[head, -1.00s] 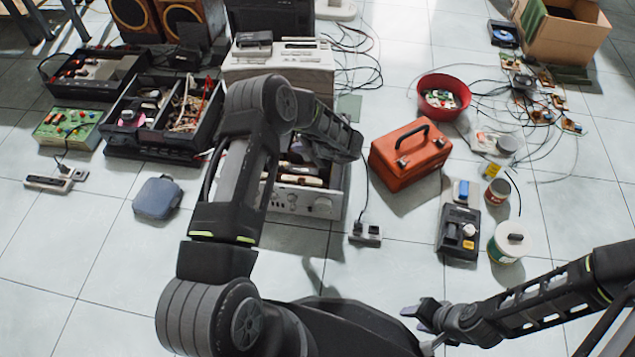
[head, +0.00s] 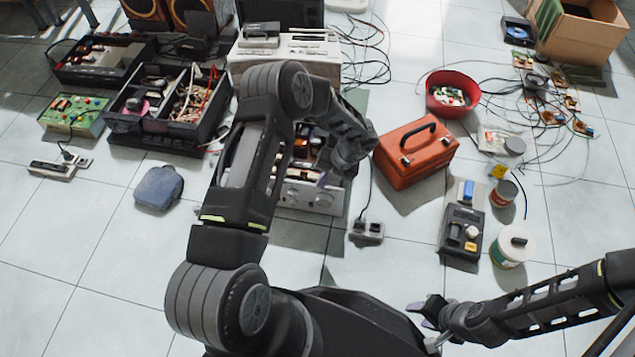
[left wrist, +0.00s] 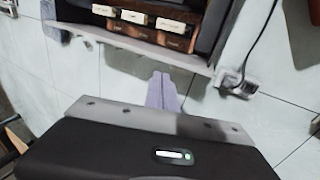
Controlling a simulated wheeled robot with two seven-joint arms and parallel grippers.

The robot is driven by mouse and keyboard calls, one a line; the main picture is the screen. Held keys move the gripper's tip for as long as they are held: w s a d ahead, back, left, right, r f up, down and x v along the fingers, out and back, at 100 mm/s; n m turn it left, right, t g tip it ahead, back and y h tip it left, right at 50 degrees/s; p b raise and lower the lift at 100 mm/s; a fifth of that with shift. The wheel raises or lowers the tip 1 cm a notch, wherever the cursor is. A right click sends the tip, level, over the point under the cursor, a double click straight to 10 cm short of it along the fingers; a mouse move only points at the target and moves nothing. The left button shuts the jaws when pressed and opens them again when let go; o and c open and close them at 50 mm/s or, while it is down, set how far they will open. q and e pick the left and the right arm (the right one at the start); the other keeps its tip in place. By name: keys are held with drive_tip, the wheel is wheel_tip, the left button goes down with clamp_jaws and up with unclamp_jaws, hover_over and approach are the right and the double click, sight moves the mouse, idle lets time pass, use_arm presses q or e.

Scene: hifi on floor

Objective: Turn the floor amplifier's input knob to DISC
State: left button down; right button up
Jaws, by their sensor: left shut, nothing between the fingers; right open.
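The floor amplifier (head: 318,200) stands on the tiles in the middle of the head view, silver front toward me, top open with parts inside. Small round knobs show on its front; their labels and pointer settings are too small to read. My left forearm and wrist cover part of its top and right side. In the left wrist view, my left gripper (left wrist: 162,78) is shut and empty, its pale fingers just in front of the amplifier's front edge (left wrist: 135,46); I cannot tell whether they touch. My right gripper (head: 428,310) is open and empty, low over bare floor.
A red toolbox (head: 416,155) stands right of the amplifier. A power strip (head: 367,231) with a cable lies at its front right. A dark device (head: 461,232) and a white tub (head: 512,246) stand farther right. A blue pouch (head: 158,187) lies left. The front floor is mostly clear.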

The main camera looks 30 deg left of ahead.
sight(293, 198)
use_arm(q)
drive_tip(key=s+a+f+b, duration=0.2)
drive_tip(key=a+f+b, duration=0.2)
drive_tip(key=a+f, duration=0.3)
drive_tip(key=shift+s+f, duration=0.2)
drive_tip(key=shift+f, duration=0.25)
drive_tip(key=shift+s+a+r+h, duration=0.1)
drive_tip(key=shift+a+h, duration=0.1)
drive_tip(key=shift+h, duration=0.1)
